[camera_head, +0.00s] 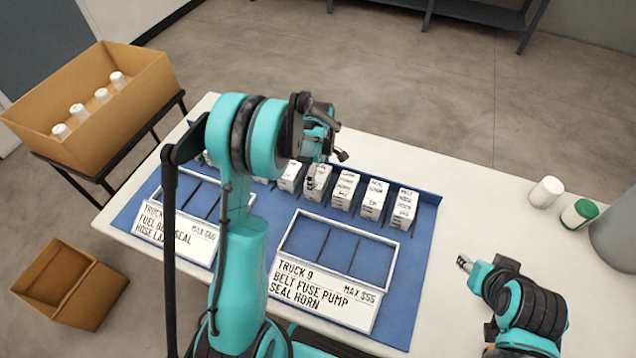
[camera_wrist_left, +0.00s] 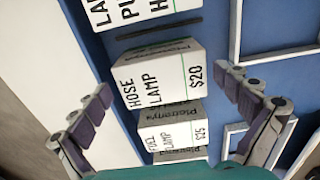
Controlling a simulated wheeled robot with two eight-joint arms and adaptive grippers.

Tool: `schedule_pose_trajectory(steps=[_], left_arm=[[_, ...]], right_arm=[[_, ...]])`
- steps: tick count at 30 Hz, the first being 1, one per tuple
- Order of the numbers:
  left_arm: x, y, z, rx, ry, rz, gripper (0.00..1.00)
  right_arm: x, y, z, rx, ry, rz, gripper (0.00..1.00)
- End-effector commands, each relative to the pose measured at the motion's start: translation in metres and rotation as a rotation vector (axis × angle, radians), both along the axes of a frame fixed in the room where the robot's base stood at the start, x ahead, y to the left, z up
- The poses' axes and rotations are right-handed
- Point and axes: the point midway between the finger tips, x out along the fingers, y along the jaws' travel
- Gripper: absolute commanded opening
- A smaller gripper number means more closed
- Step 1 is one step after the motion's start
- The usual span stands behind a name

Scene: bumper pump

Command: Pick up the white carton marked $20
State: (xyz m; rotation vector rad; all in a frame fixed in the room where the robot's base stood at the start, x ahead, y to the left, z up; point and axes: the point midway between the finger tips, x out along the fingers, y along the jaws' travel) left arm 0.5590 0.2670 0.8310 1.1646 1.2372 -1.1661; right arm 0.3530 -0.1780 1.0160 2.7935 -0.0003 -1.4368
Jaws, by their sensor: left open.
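The white carton marked $20 (camera_wrist_left: 160,75), with "HOSE LAMP" on it, stands on the blue mat in the left wrist view. My left gripper (camera_wrist_left: 170,82) is open, its fingers on either side of that carton and apart from it. In the head view my left gripper (camera_head: 326,143) hangs over the back of the carton row; I cannot tell which carton there is the $20 one, as my arm hides part of the row. My right gripper (camera_head: 465,263) is over the table's right part, too small to judge its jaws.
A carton marked $25 (camera_wrist_left: 172,132) and another white carton (camera_wrist_left: 140,12) flank it. Two framed trays (camera_head: 338,250) (camera_head: 185,238) lie in front of the row.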

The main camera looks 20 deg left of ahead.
Motion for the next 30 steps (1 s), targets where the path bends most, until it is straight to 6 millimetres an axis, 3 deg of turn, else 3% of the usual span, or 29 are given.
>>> schedule_pose_trajectory(steps=[9,17,23,30], left_arm=[[-0.001,0.003,-0.045,0.000,-0.001,-0.001,1.00],[-0.002,0.003,-0.048,0.000,-0.001,-0.002,1.00],[-0.002,0.003,-0.047,0.000,-0.001,-0.002,0.47],[-0.002,0.003,-0.047,0.000,-0.001,-0.002,0.45]], right_arm=[[0.000,0.000,-0.023,0.000,0.000,0.000,0.40],[0.000,0.000,-0.022,0.000,0.000,0.000,0.40],[0.000,0.000,-0.022,0.000,0.000,0.000,0.40],[0.000,0.000,-0.022,0.000,0.000,0.000,0.40]])
